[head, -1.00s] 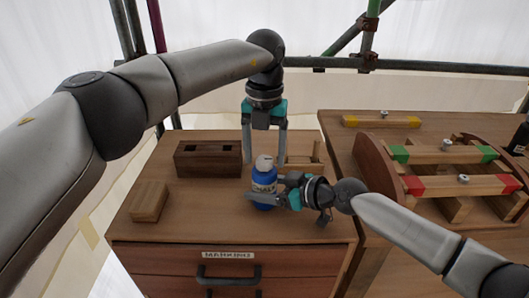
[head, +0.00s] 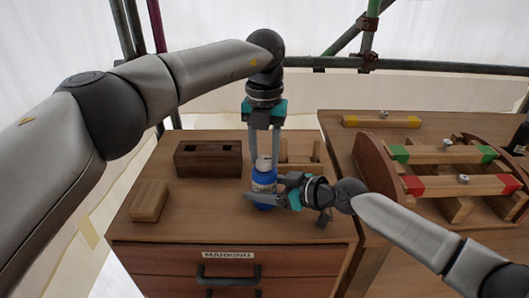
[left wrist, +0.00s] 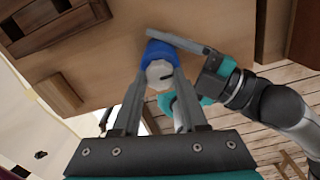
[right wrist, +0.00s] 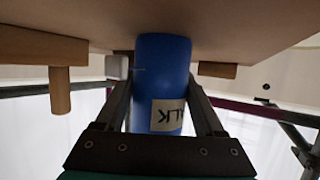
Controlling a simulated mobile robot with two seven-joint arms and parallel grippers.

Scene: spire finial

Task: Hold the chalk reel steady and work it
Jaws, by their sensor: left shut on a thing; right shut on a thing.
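The chalk reel is a blue bottle-like body (head: 264,186) with a pale label and a white cap (head: 263,161). It stands upright near the middle of the drawer cabinet top. My left gripper (head: 265,156) points down from above, shut on the white cap; the left wrist view shows its two fingers on either side of the cap (left wrist: 160,74). My right gripper (head: 268,198) comes in level from the right, shut on the blue body. In the right wrist view the blue body (right wrist: 162,75) is between the fingers, its label partly readable and upside down.
A dark slotted wooden block (head: 208,160) stands behind left, and a lighter wooden block (head: 149,202) lies at front left. A wooden rack (head: 298,150) is behind the reel. To the right, a workbench holds a curved wooden frame (head: 375,165) with red- and green-marked bars (head: 444,154).

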